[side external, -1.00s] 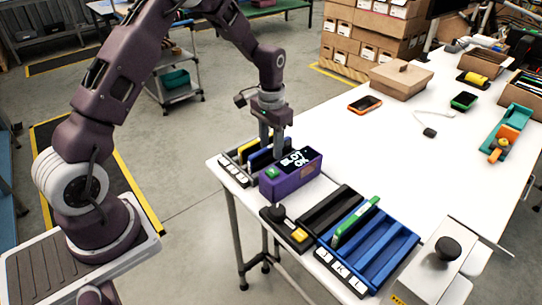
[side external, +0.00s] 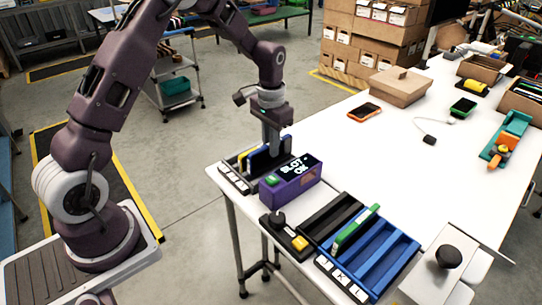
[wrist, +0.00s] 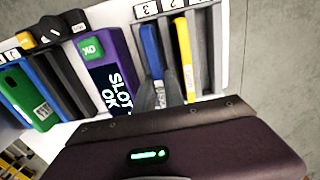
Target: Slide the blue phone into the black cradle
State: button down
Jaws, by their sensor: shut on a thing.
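The blue phone (side external: 258,161) stands on edge in the numbered dark rack at the table's near left corner. In the wrist view the blue phone (wrist: 149,45) lines up with the slot labelled 3. My gripper (side external: 273,151) points down and is shut on it; its fingers (wrist: 166,94) show at the phone's near end. The phone's lower edge is hidden, so I cannot tell how deep it sits. A black cradle (side external: 325,217) with dark slots lies to the right, beside a blue rack (side external: 385,258).
A purple box (side external: 290,186) reading "SLOT OK" stands close beside the phone. A yellow phone (wrist: 183,50) is in the neighbouring slot. A green phone (side external: 355,229) stands in the blue rack. The white table (side external: 375,160) is clear behind the black cradle.

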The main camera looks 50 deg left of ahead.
notch_tip(320, 180, up, 12)
jog(key=d, duration=2.2)
jog(key=shift+d+f, duration=0.15)
jog(key=shift+f, duration=7.25)
jog(key=shift+f, duration=0.25)
jog(key=c, duration=1.3)
grip_release()
jog(key=shift+c, duration=0.2)
